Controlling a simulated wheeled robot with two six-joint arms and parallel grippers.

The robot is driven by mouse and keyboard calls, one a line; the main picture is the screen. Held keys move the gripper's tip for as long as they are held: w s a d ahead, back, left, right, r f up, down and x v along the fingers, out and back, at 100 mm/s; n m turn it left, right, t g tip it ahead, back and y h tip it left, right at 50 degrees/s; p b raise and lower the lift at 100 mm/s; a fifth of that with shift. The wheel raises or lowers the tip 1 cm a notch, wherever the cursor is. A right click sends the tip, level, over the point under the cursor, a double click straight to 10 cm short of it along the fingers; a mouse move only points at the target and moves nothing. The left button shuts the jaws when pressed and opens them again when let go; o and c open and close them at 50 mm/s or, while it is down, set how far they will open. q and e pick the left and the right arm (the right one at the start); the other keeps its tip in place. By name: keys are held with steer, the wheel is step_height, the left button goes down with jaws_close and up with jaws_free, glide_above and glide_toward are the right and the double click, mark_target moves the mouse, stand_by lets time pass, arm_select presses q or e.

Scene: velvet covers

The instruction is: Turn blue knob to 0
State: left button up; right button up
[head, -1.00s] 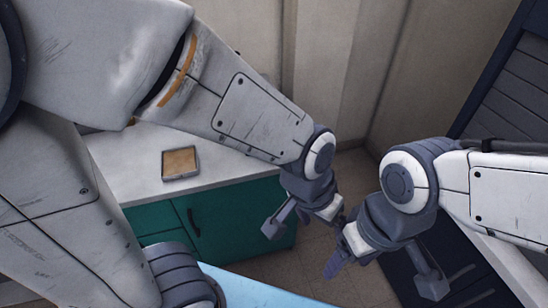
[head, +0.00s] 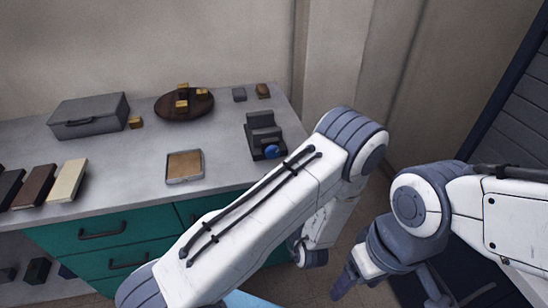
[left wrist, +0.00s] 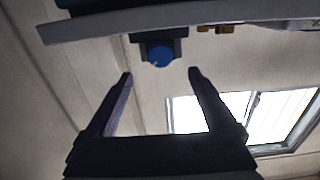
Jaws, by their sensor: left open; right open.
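The blue knob (head: 271,152) is on the front of a dark grey device (head: 262,130), which stands on the counter near its right end. The knob also shows in the left wrist view (left wrist: 160,55), on the dark device, between and beyond the fingertips. My left gripper (left wrist: 160,73) is open and empty, apart from the knob and roughly lined up with it. In the head view the left arm hides most of that gripper. My right gripper (head: 388,288) is open and empty, low at the right, away from the counter. The knob's marks are too small to read.
A shallow tray (head: 184,181), a grey case (head: 90,115), a round brown board (head: 184,106) with yellow blocks, small blocks and several book-like slabs (head: 67,181) are on the counter (head: 225,165). Green drawers are below. The wall is behind.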

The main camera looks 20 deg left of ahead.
mark_target(273, 155)
arm_select(q)
steer(key=p+x, duration=0.1)
steer(key=x, duration=0.9)
steer(key=shift+w+a, duration=0.1)
steer(key=shift+a, duration=0.05)
steer(key=c, duration=1.4)
steer(key=shift+o, duration=0.2)
steer(key=n+b, duration=0.4)
steer(key=n, duration=0.1)
steer(key=shift+f, duration=0.15)
steer(key=shift+n+b, duration=1.9)
steer(key=shift+n, duration=0.2)
